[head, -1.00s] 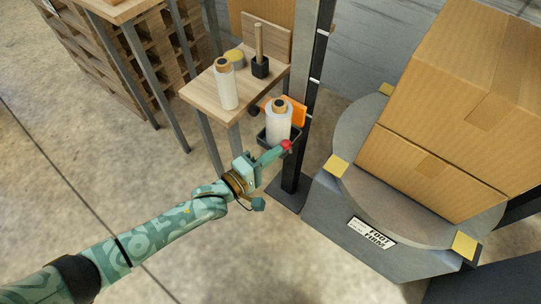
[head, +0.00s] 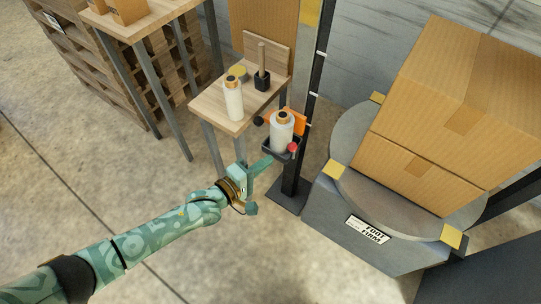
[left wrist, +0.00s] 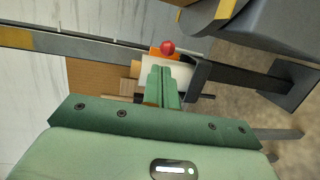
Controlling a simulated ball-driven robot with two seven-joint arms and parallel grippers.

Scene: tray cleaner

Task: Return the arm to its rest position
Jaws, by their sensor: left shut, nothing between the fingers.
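My left arm comes in from the lower left in the head view. Its green gripper (head: 264,165) is shut and empty, just in front of and below the black tray holder (head: 268,147) on the post. The closed fingers also show in the left wrist view (left wrist: 163,86). A white film roll (head: 281,134) stands in the holder, with an orange plate behind it and a red knob (head: 293,148) at its front. In the left wrist view the red knob (left wrist: 168,47) lies just beyond the fingertips. My right gripper is not in view.
A dark post (head: 309,100) carries the holder. A small wooden table (head: 215,105) with another roll (head: 233,101) and a black pot stands behind left. A grey turntable (head: 345,196) with large cartons (head: 420,171) stands to the right. The floor at left is open.

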